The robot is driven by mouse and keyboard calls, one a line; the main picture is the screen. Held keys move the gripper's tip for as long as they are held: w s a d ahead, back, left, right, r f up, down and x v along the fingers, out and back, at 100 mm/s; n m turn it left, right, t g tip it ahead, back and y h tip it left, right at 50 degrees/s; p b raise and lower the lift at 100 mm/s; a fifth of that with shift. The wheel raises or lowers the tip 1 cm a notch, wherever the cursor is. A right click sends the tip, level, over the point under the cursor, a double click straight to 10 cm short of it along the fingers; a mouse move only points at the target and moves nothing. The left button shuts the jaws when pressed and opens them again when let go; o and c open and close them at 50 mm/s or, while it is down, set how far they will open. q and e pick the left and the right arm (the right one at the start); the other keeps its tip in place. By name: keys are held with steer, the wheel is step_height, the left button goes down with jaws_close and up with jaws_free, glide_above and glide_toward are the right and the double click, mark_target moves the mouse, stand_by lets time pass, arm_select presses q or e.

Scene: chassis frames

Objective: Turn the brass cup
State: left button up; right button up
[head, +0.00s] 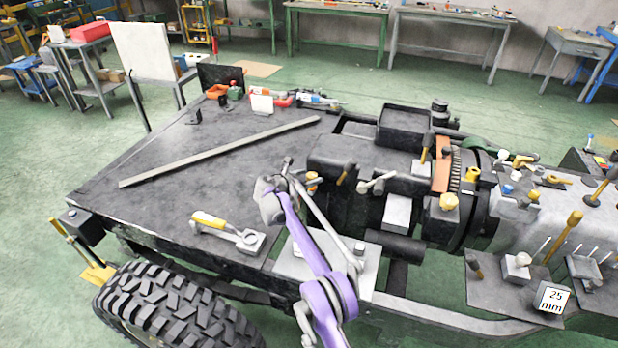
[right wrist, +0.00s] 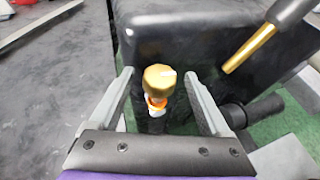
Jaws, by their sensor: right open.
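A brass cup (right wrist: 159,77) with a shiny gold top shows in the middle of the right wrist view. An orange and white part sits just below it, on a dark stem. In the head view a small brass-and-orange piece (head: 312,179), which looks like the same cup, is beside the big black housing. My right gripper (right wrist: 158,88) is open, one finger on each side of the cup, with visible gaps on both sides. In the head view my right gripper (head: 287,172) is close by the cup, at the end of the purple arm. My left gripper is not in view.
A black block (right wrist: 185,30) stands behind the cup. A brass-tipped rod (right wrist: 250,45) reaches in from the upper right. A long flat bar (head: 220,150) and a yellow-handled tool (head: 208,219) lie on the chassis deck (head: 160,175), which is mostly clear.

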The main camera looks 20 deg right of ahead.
steer(key=shift+s+a, duration=0.15)
steer(key=shift+a, duration=0.15)
arm_select(q)
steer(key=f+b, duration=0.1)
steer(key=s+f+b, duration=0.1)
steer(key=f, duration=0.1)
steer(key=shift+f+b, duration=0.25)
steer(key=shift+b, duration=0.05)
arm_select(e)
steer(key=v, duration=1)
steer(key=shift+r, duration=0.2)
steer(key=s+d+n+t+y+b, duration=0.35)
steer(key=d+n+y+b, duration=0.2)
steer(key=b, duration=0.25)
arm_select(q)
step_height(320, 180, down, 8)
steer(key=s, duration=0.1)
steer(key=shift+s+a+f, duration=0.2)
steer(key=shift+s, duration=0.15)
arm_select(e)
steer(key=shift+n+t, duration=0.25)
steer(key=shift+t, duration=0.1)
steer(key=x, duration=1)
steer(key=shift+w+a+f, duration=0.2)
steer(key=shift+w, duration=0.15)
